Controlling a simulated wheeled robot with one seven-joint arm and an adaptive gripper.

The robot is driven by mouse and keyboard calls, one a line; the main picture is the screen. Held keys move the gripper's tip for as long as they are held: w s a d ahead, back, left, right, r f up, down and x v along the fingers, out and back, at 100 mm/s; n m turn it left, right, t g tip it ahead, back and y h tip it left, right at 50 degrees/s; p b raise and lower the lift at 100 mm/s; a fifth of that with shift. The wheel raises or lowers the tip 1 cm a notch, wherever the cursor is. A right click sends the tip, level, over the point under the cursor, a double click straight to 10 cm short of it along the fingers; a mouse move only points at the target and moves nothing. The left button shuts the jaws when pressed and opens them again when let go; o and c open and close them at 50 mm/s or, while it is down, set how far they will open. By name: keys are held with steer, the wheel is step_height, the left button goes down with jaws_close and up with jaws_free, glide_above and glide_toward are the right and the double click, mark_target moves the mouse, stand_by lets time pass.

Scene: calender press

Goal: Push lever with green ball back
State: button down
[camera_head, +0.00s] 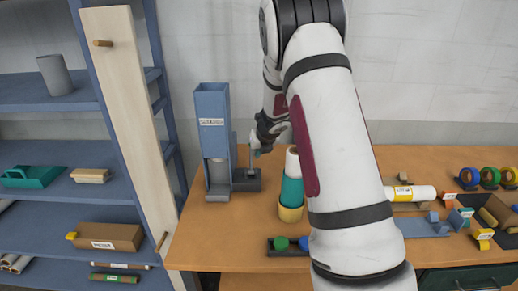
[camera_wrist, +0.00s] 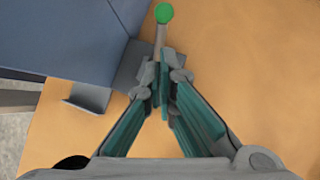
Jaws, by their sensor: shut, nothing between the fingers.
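The lever's green ball (camera_wrist: 164,13) shows at the top of the wrist view, on a pale rod (camera_wrist: 159,38). The rod runs down towards a grey base block (camera_wrist: 133,66) beside the blue press housing (camera_wrist: 75,38). My gripper (camera_wrist: 163,82) is shut and empty. Its fingertips appear just below the rod in that view; I cannot tell whether they touch it. In the head view, my gripper (camera_head: 257,152) is right of the blue press (camera_head: 212,105), above the grey base block (camera_head: 246,181). The green ball is not distinguishable there.
A stacked white, teal and yellow column (camera_head: 291,190) stands close to the right of my gripper. A dark tray (camera_head: 272,251) with green and blue pieces lies at the table's front. Blue shelves (camera_head: 60,107) and a pale upright board (camera_head: 125,110) stand left.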

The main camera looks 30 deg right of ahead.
steer(key=shift+w+d, duration=0.25)
steer(key=shift+w, duration=1)
steer(key=shift+d, duration=0.1)
